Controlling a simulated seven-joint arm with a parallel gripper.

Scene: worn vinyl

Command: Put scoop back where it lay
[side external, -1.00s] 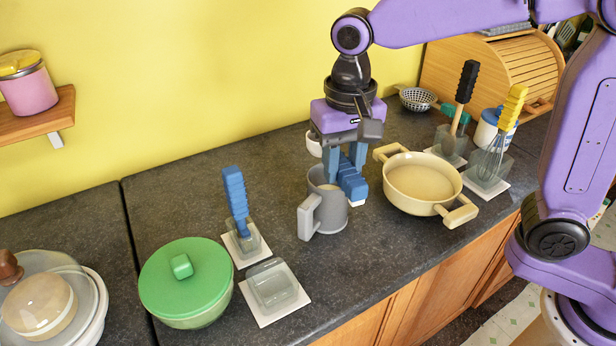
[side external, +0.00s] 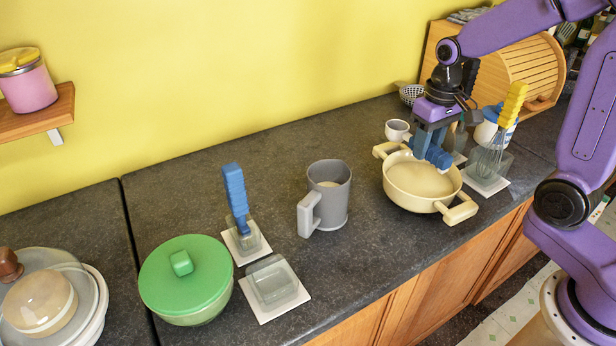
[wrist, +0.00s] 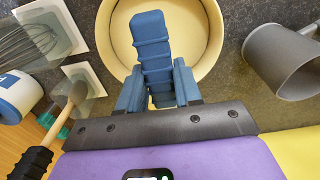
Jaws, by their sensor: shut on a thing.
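My gripper (side external: 430,145) is shut on the ribbed blue handle (side external: 438,156) of the scoop, above the cream two-handled pot (side external: 398,196). In the wrist view the blue handle (wrist: 152,42) lies between the two blue fingers of my gripper (wrist: 158,88), with the pot (wrist: 212,72) behind it. The scoop's head cannot be made out in either view. An empty clear holder on a white base (side external: 272,286) stands at the front left. Another blue-handled tool (side external: 236,195) stands in a similar holder behind it.
A grey mug (side external: 328,200) stands left of the pot and a small white cup (side external: 397,130) behind it. A whisk (side external: 490,160) in its holder stands to the right. A green-lidded bowl (side external: 186,275) is at the front left. Counter between mug and holders is clear.

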